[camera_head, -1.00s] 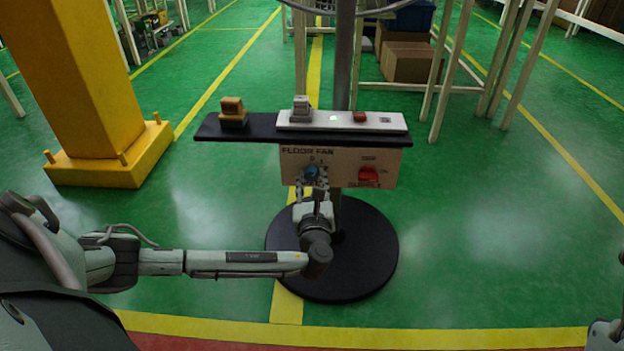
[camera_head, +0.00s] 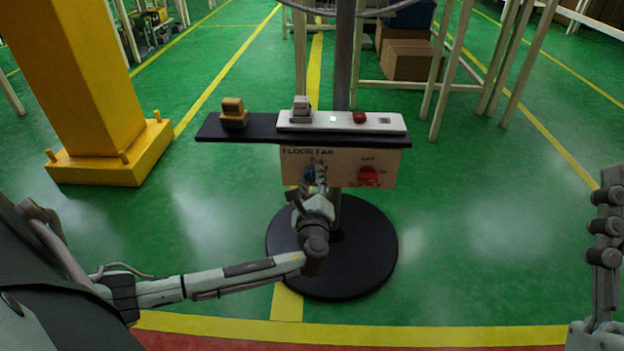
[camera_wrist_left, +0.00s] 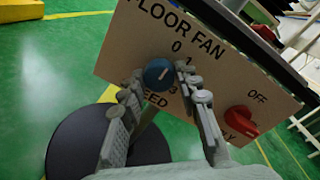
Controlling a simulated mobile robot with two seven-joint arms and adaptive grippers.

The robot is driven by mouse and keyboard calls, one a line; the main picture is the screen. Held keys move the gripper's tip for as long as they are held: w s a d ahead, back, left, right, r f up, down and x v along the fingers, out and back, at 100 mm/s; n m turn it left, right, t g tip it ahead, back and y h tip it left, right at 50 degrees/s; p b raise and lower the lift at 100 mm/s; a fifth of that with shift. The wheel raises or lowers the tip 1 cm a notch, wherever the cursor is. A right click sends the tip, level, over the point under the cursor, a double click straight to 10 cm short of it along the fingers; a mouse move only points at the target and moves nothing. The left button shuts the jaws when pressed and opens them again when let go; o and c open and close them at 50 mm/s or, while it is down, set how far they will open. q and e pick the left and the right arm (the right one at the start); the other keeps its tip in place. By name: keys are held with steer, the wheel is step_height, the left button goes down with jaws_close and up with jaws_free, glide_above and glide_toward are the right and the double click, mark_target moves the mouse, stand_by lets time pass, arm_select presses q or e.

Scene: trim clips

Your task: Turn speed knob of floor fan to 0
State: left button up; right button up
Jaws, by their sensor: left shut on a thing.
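The floor fan's control panel (camera_head: 335,167) faces me under a dark shelf on the fan's pole. The blue speed knob (camera_wrist_left: 158,75) has a white mark that points up and right in the left wrist view, toward the side of the 0 and 1; I cannot tell exactly which. My left gripper (camera_wrist_left: 160,78) is shut on the knob, one finger on each side. In the head view the left gripper (camera_head: 314,180) covers most of the knob (camera_head: 309,174).
A red supply knob (camera_head: 368,174) is right of the speed knob, with OFF printed above it. A white strip (camera_head: 342,122) with small parts lies on the dark shelf (camera_head: 262,130). A round black base (camera_head: 365,255) stands below. A yellow pillar (camera_head: 85,90) is left.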

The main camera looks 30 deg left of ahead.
arm_select(q)
steer(key=shift+n, duration=0.3)
steer(key=o, duration=1.2)
steer(key=shift+c, duration=0.2)
steer(key=v, duration=1.2)
